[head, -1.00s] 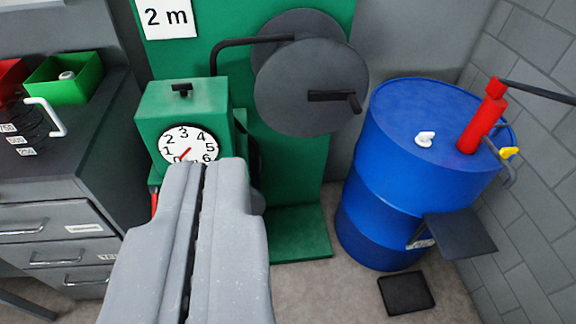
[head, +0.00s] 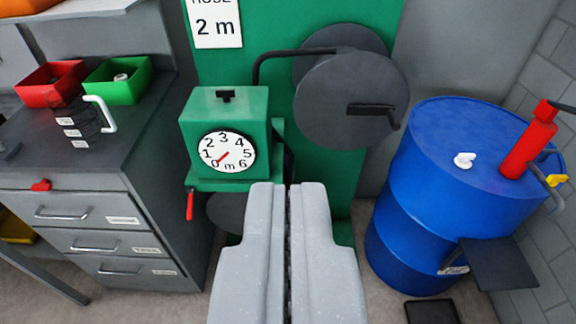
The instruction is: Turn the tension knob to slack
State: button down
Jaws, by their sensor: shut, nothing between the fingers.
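My gripper (head: 289,188) is shut and empty, in the lower middle of the head view, in front of the green machine. The green machine has a green meter box (head: 224,104) with a white dial (head: 227,152) numbered 0 to 6 m; its red needle points low, toward 0. A dark grey reel disc with a black crank handle (head: 371,109) is right of the box. My gripper hides part of the machine's lower front.
A red lever (head: 190,204) hangs below the box. A blue drum (head: 440,190) with a red pump (head: 528,141) stands at the right. A grey drawer cabinet (head: 60,175) at the left carries a red bin (head: 52,85) and a green bin (head: 118,80).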

aim_at(226, 95)
jog(key=z, duration=0.1)
jog(key=i, duration=1.8)
jog(key=u, duration=0.7)
